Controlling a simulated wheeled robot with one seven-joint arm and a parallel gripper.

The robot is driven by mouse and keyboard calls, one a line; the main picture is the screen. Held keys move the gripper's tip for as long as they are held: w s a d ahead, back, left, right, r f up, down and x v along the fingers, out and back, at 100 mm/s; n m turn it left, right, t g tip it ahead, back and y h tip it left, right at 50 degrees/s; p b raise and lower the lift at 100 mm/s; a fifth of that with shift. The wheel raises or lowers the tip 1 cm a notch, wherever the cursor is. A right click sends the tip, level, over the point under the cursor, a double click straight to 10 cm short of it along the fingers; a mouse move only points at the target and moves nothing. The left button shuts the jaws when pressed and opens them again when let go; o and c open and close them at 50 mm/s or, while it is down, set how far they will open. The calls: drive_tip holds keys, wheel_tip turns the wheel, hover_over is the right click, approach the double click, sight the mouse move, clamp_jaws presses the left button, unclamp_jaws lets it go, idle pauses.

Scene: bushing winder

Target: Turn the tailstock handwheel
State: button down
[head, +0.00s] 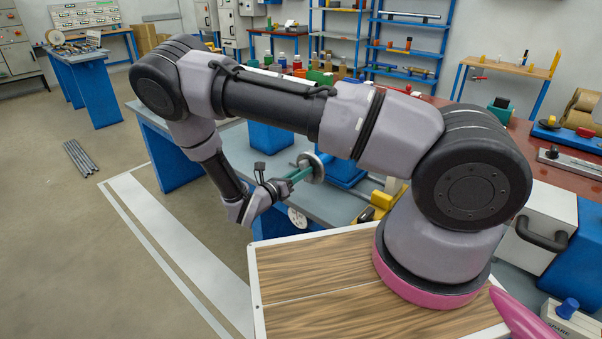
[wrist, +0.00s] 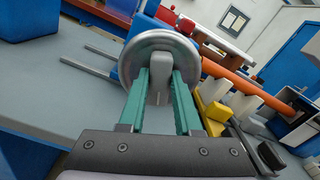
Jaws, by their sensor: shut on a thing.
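The tailstock handwheel is a round grey metal wheel (wrist: 186,48) in the upper middle of the wrist view. It also shows in the head view (head: 314,168), just beyond my fingertips. A pale grey block-shaped part (wrist: 158,78) stands out from the wheel's face. My gripper (wrist: 161,82) has two green fingers, one on each side of this grey part, closed on it. In the head view my gripper (head: 298,175) reaches the wheel from the left. The wheel's hub is hidden behind the grey part and the fingers.
The wheel is on a blue machine body (head: 343,170) over a grey bench top (head: 232,142). An orange-red bar (wrist: 245,85) runs right of the wheel. Yellow parts (wrist: 212,115) lie close to the right finger. Two grey rods (wrist: 88,62) lie at left.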

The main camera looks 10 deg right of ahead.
drive_tip(key=shift+m, duration=0.5)
drive_tip(key=c, duration=0.6)
unclamp_jaws()
drive_tip(key=v, duration=1.1)
drive_tip(key=shift+d, duration=0.1)
